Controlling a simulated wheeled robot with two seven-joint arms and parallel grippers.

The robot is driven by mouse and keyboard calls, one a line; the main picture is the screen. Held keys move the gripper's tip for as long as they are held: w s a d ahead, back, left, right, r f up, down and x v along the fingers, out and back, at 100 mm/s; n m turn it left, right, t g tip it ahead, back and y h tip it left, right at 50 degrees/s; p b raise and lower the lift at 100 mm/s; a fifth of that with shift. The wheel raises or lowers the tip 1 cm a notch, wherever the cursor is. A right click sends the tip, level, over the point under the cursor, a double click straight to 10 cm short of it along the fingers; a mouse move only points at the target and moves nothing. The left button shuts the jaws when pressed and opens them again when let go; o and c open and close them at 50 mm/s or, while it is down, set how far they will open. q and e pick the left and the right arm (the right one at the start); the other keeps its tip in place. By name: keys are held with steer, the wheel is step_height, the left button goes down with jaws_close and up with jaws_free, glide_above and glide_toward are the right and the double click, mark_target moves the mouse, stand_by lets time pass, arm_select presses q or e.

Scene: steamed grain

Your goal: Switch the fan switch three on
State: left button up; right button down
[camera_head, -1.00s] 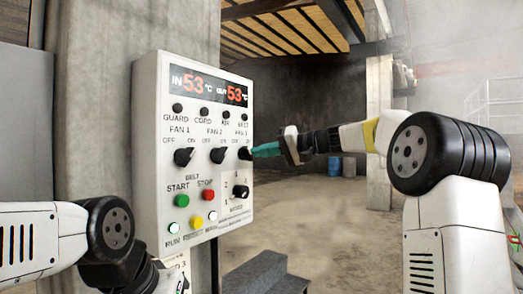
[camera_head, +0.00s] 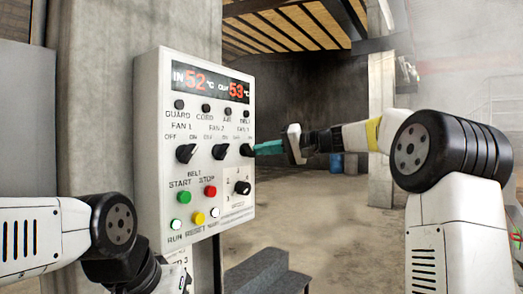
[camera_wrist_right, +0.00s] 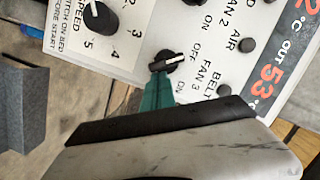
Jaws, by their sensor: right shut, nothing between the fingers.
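The fan 3 switch is a black rotary knob (camera_head: 247,151) at the right end of the fan row on the white control panel (camera_head: 146,95). In the right wrist view the knob (camera_wrist_right: 167,61) carries a white pointer line lying closer to OFF than to ON. My right gripper (camera_head: 257,149) is shut and empty. Its teal fingertips (camera_wrist_right: 160,88) are right at the knob's lower edge; whether they touch it I cannot tell. My left arm is at the lower left in the head view, with its gripper out of sight.
Fan 1 (camera_head: 186,153) and fan 2 (camera_head: 220,151) knobs sit left of it. Below are a green start button (camera_head: 184,197), a red stop button (camera_head: 210,191) and a speed knob (camera_head: 242,188). Open floor lies to the right.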

steer(key=shift+f+m, duration=0.15)
steer(key=shift+m, duration=0.25)
steer(key=m, duration=0.3)
steer(key=f+m+y, duration=0.1)
steer(key=m, duration=0.2)
steer(key=f+m+y, duration=0.1)
steer(key=m, duration=0.1)
steer(key=shift+s+a+f+m, duration=0.15)
steer(key=shift+s+a+m, duration=0.15)
steer(key=shift+s+m, duration=0.1)
steer(key=m, duration=0.1)
steer(key=m+t, duration=0.1)
steer(key=m+y, duration=0.1)
steer(key=shift+s+a+f+m, duration=0.2)
steer(key=shift+s+f+m, duration=0.05)
steer(key=shift+m, duration=0.05)
